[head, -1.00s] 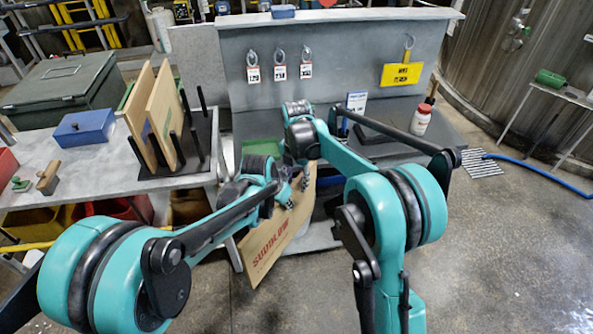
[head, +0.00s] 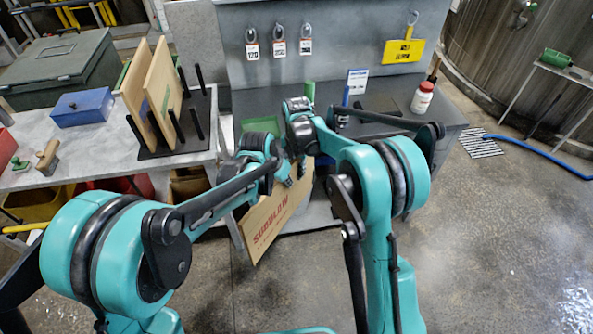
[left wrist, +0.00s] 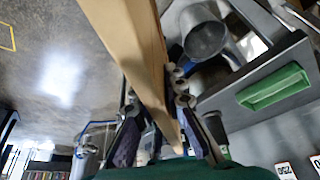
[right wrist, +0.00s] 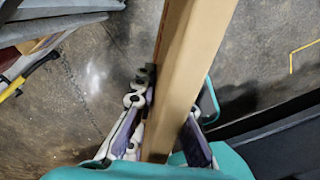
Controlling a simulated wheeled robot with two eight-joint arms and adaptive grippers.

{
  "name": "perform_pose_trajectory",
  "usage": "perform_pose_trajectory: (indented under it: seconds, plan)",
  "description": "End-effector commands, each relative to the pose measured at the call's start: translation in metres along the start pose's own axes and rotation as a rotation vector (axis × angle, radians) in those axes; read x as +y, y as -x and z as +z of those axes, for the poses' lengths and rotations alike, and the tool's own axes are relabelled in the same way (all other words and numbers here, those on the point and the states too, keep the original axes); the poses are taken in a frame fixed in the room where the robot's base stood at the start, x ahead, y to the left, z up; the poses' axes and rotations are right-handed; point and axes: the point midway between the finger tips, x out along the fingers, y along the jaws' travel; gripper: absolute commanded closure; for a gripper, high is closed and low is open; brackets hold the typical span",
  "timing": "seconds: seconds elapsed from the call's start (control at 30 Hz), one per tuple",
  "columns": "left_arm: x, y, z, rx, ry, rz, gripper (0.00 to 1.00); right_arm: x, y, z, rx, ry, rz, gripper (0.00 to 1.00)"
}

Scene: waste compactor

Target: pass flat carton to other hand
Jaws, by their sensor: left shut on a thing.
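The flat carton (head: 274,218), brown with red lettering, hangs tilted below my two grippers in the head view. My left gripper (left wrist: 155,100) is shut on the carton, which runs between its fingers in the left wrist view (left wrist: 132,45). My right gripper (head: 302,168) is at the carton's upper part, close beside the left one. In the right wrist view the carton (right wrist: 190,65) passes between the right fingers (right wrist: 170,105). The left-hand finger there lies at its edge; the other is partly hidden behind it, so contact on both sides is unclear.
A grey bench (head: 460,118) with a white red-capped bottle (head: 422,98) stands ahead. At left, a table (head: 80,165) holds a black rack with upright boards (head: 160,85) and a blue box (head: 84,108). Open floor (head: 480,240) lies to the right.

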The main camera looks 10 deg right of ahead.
Motion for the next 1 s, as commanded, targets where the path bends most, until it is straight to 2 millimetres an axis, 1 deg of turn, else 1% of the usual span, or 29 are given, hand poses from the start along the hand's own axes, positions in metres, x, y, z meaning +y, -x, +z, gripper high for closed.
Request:
perform_pose_trajectory:
  seconds: [0.03, 0.07, 0.1, 0.37, 0.47, 0.57, 0.67, 0.9, 1.0]
  plan:
    - [0.003, 0.000, 0.000, -0.002, -0.003, 0.006, 0.83, 0.002, 0.001, -0.001, 0.000, 0.002, 0.005, 1.00]
    - [0.003, 0.000, 0.000, -0.002, -0.003, 0.007, 0.76, 0.003, 0.001, -0.001, 0.000, 0.003, 0.005, 1.00]
    - [0.003, 0.000, 0.000, -0.002, -0.003, 0.007, 0.65, 0.003, 0.001, -0.001, 0.000, 0.003, 0.005, 1.00]
    - [0.003, 0.000, 0.000, -0.002, -0.003, 0.005, 0.65, 0.002, 0.001, -0.001, 0.000, 0.002, 0.004, 1.00]
    - [0.002, 0.003, 0.000, -0.001, -0.002, 0.005, 0.65, 0.002, 0.001, -0.001, 0.000, 0.002, 0.004, 1.00]
    - [0.002, 0.014, 0.000, -0.001, -0.002, 0.005, 0.65, 0.002, 0.001, -0.001, 0.000, 0.002, 0.004, 1.00]
    - [0.003, 0.033, 0.001, -0.002, -0.002, 0.005, 0.65, 0.002, 0.001, -0.001, 0.000, 0.002, 0.003, 1.00]
    - [0.002, 0.086, 0.001, -0.002, -0.002, 0.005, 0.65, 0.002, 0.001, -0.001, 0.000, 0.002, 0.003, 1.00]
    - [0.002, 0.102, 0.000, -0.002, -0.002, 0.005, 0.65, 0.002, 0.000, -0.001, 0.000, 0.002, 0.003, 1.00]
